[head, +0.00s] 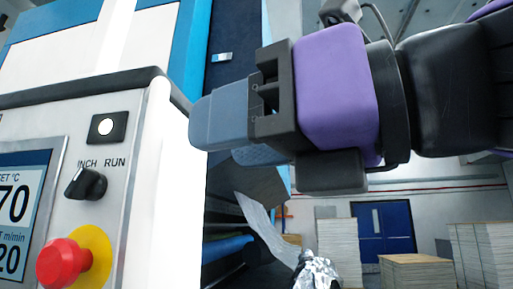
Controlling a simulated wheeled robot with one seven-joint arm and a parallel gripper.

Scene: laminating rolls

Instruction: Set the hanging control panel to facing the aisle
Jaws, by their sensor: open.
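The control panel (133,185) fills the left of the head view, cut off by the frame edge. It has a pale face, a dark top edge, a screen (22,205), a black INCH/RUN selector knob (86,184), a white button (106,127) and a red emergency stop (64,262) on a yellow disc. Its hanging mount is not clearly visible. My gripper (222,135), with blue-grey fingers on a purple and black body, is open just right of the panel's upper right edge. It holds nothing that I can see. Whether a finger touches the panel cannot be told.
The white and blue laminating machine (120,40) stands behind the panel. A sheet of silvery web (262,225) hangs below my gripper. Several pale stacks (338,245) and a blue door (383,230) are at the far back right.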

